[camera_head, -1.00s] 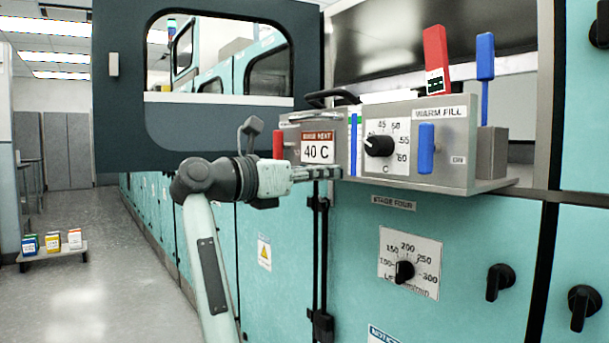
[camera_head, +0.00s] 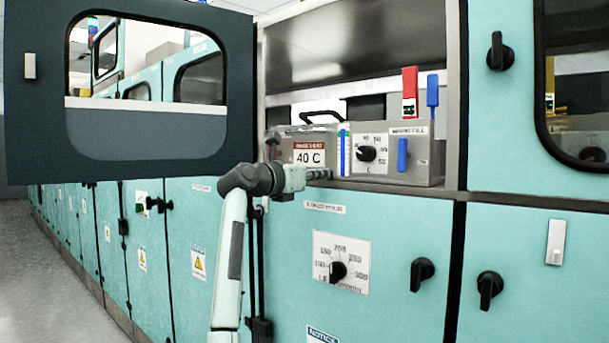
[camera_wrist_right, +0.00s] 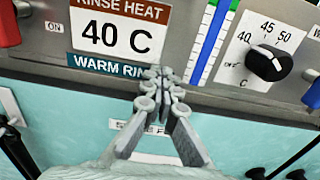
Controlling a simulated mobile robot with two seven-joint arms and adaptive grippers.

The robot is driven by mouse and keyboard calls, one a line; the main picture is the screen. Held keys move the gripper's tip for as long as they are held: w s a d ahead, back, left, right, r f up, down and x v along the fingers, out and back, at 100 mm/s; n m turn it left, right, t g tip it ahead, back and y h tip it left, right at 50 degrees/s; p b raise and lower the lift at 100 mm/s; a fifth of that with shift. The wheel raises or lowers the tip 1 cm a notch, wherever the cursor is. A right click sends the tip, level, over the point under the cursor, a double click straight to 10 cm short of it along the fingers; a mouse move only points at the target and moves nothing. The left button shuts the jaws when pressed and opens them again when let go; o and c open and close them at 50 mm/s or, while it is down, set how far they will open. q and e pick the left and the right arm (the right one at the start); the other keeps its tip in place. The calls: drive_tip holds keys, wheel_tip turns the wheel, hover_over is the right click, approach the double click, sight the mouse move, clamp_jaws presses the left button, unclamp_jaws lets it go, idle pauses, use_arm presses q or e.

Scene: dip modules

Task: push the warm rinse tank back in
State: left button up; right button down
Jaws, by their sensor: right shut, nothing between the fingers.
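The warm rinse tank (camera_head: 420,155) is a grey metal box in the open bay, with a 40 C sign, a dial, a WARM FILL label and blue levers on its front. Its front sits close to the line of the bay's lower edge. My right gripper (camera_head: 320,174) is shut and empty at the lower front of the tank, under the 40 C sign. In the right wrist view the closed fingertips (camera_wrist_right: 163,76) overlap the tank's front (camera_wrist_right: 185,70), beside the WARM RINSE label; whether they touch cannot be told. My left gripper is not in view.
A dark windowed door (camera_head: 140,170) stands open at left of the bay. A red lever (camera_head: 410,92) and a blue lever (camera_head: 432,97) stand up behind the tank's front. Teal panels below carry a dial (camera_head: 337,271) and black knobs (camera_head: 422,274). Open floor (camera_head: 65,305) lies at left.

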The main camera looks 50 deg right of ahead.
sight(332, 172)
drive_tip(key=d, duration=0.4)
drive_tip(key=shift+r, duration=0.1)
drive_tip(key=shift+w+d, duration=0.15)
drive_tip(key=shift+d, duration=0.6)
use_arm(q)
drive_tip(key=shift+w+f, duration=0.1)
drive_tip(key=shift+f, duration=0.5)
use_arm(e)
drive_tip(key=shift+d+r, duration=0.1)
drive_tip(key=shift+a+f, duration=0.2)
drive_tip(key=shift+a, duration=0.25)
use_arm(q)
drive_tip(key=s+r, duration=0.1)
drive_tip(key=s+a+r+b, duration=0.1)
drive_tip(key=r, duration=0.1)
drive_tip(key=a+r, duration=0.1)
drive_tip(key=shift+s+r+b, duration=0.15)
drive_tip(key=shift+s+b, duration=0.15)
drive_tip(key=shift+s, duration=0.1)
use_arm(e)
drive_tip(key=s+a, duration=0.1)
drive_tip(key=a, duration=1.2)
drive_tip(key=shift+a, duration=0.2)
